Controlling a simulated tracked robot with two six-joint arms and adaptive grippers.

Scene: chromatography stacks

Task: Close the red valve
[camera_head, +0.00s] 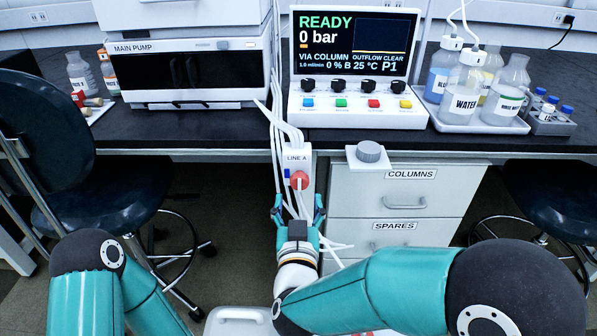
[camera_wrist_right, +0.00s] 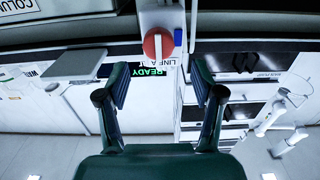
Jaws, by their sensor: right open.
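The red valve (camera_head: 299,180) is a round red knob on the front of a white upright block labelled LINE A (camera_head: 297,158). In the right wrist view the red valve (camera_wrist_right: 158,44) shows a pale bar running up and down across its face. My right gripper (camera_head: 298,208) is open and empty, just on the near side of the valve and a little below it in the head view. In the right wrist view its two fingers (camera_wrist_right: 160,80) stand apart, with the valve beyond them, between their lines and not touched. My left arm shows at lower left, but its gripper is out of frame.
A small blue part (camera_head: 287,173) sits close beside the valve, and white tubes (camera_head: 276,130) run down by the block. A grey knob on a white plate (camera_head: 369,153) juts from the bench edge at right.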

